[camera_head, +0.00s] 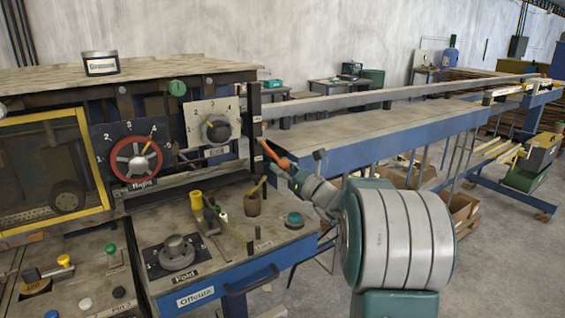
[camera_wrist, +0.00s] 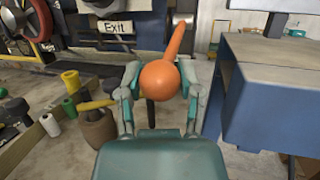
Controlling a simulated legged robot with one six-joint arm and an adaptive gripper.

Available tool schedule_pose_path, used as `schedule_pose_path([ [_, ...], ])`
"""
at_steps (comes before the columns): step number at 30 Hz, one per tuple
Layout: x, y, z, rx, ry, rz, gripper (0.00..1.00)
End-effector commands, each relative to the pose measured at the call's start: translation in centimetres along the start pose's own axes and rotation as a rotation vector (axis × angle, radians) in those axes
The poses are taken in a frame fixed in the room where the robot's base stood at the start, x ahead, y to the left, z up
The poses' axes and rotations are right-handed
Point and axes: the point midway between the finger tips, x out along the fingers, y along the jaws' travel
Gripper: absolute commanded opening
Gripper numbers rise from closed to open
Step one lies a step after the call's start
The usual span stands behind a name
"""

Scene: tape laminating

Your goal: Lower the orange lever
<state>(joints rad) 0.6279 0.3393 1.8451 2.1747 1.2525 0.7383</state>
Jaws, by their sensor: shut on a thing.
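The orange lever (camera_head: 272,153) sticks out from the right end of the machine, by a dark upright post. In the wrist view its round orange knob (camera_wrist: 160,79) sits between the fingers, with the orange shaft (camera_wrist: 180,38) running up and away behind it. My gripper (camera_head: 285,168) reaches the lever from the lower right. In the wrist view my gripper (camera_wrist: 160,88) has a finger on each side of the knob and is shut on it. The lever's pivot is hidden.
A worktop with a wooden cup (camera_head: 252,204), a yellow spool (camera_head: 196,199) and a green button (camera_head: 294,220) lies left of my arm. The Exit dial (camera_head: 216,128) and the red Right dial (camera_head: 136,160) are on the panel. A blue-framed long table (camera_head: 375,128) extends right.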

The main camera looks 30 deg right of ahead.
Motion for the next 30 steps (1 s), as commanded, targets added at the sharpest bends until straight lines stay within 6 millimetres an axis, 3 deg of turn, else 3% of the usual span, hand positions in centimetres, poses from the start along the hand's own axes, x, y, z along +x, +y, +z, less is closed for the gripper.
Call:
schedule_pose_path([
  [16, -0.03, -0.07, -0.51, 0.002, 0.005, -0.002, 0.0],
  [17, -0.03, -0.07, -0.52, 0.002, 0.005, -0.002, 0.55],
  [18, -0.03, -0.07, -0.52, 0.002, 0.005, -0.002, 0.73],
  [19, -0.03, -0.07, -0.5, 0.002, 0.005, -0.002, 0.81],
  [30, -0.04, -0.05, -0.34, 0.001, 0.001, -0.001, 0.81],
])
